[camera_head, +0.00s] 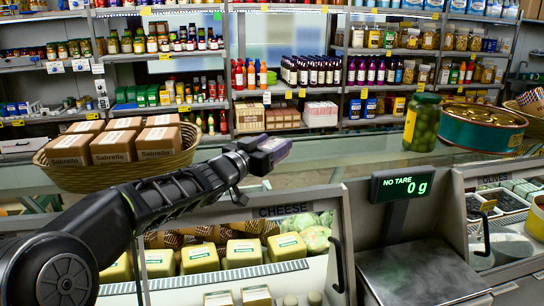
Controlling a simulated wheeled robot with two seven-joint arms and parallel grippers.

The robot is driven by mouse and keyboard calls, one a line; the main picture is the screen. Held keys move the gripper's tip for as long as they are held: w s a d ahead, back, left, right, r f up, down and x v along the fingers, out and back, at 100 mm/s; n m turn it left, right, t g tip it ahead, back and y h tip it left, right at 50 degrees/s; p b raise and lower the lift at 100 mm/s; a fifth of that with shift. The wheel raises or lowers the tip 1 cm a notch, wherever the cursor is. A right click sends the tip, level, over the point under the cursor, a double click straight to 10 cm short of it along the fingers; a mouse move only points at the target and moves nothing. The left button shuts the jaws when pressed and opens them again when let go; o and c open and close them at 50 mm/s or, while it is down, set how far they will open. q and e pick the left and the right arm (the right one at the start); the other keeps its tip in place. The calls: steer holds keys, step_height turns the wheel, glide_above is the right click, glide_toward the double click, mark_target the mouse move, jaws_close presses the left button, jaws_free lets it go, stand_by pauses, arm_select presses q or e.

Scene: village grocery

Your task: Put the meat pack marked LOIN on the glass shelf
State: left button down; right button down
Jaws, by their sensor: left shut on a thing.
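My left arm comes in from the left, and its gripper (258,160) is shut on a small dark pack with a purple face (274,146). The fingers hide part of the pack, and I cannot read a LOIN mark on it. The pack is in front of or above the glass shelf (335,172), which runs across the middle of the head view. I cannot tell the gap between them. My right gripper is not in view.
The shelf's middle looks clear. Below are the cheese case (285,211) and a scale display (402,184).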

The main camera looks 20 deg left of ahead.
arm_select(q)
steer(key=shift+f, duration=1.4)
steer(key=shift+f+b, duration=0.2)
steer(key=shift+b, duration=0.1)
steer(key=shift+c, duration=2.4)
jaws_free()
steer(key=shift+r, duration=0.15)
steer(key=shift+s, duration=0.15)
steer(key=s+a, duration=0.1)
steer(key=s, duration=1)
steer(key=shift+s+a, duration=0.3)
